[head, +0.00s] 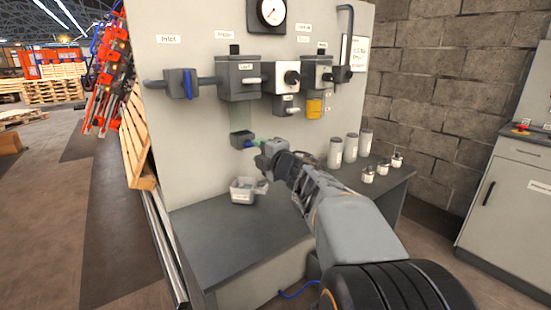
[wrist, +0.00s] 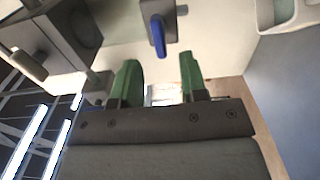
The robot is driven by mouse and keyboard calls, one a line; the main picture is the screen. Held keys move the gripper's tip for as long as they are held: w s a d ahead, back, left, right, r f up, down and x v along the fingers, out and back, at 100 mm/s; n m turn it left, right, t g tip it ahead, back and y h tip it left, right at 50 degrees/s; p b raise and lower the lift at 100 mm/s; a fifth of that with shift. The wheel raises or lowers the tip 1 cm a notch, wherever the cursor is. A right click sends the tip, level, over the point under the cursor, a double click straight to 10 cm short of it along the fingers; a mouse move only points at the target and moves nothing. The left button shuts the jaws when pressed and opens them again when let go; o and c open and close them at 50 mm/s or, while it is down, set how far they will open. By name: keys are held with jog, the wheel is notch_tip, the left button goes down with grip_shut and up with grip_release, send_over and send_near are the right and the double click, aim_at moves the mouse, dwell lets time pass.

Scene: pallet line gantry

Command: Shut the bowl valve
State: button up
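The bowl valve is a small grey block (head: 242,138) below the see-through bowl (head: 240,116) on the panel. Its blue lever (head: 249,144) is small and partly crowded by my gripper in the head view. In the wrist view the blue lever (wrist: 158,37) hangs from the grey valve block (wrist: 157,9), pointing down in the picture. My gripper (head: 258,144) is close to the right of the valve. In the wrist view my gripper (wrist: 159,75) has its two green fingers spread with nothing between the tips. The lever sits beyond the tips, apparently untouched.
A clear tub (head: 242,190) stands on the grey bench (head: 205,225) under the valve. Several grey canisters (head: 335,152) and small pots (head: 368,174) stand to the right. Above are the inlet valve with a blue handle (head: 187,83), housings (head: 239,78) and a gauge (head: 271,12).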

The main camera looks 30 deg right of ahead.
jog(key=s, duration=0.8)
jog(key=shift+d+p, duration=0.4)
jog(key=shift+d, duration=0.05)
jog(key=shift+w, duration=0.1)
notch_tip(320, 180, up, 4)
jog(key=s+m+g+h+p, duration=0.2)
jog(key=m+g+h+p, duration=0.2)
jog(key=m+h+p, duration=0.55)
jog(key=s+a+f+m+g+y+p, duration=0.3)
jog(key=s+a+m+g+p, duration=0.2)
jog(key=s+a, duration=0.2)
jog(key=s+a+f+m+g+y+p, duration=0.2)
jog(key=s+a+m+g+y+p, duration=0.2)
jog(key=s+a+m+g+p, duration=0.1)
jog(key=shift+s+a+f+p, duration=0.4)
jog(key=shift+s+a+p, duration=0.25)
jog(key=shift+s+a, duration=0.25)
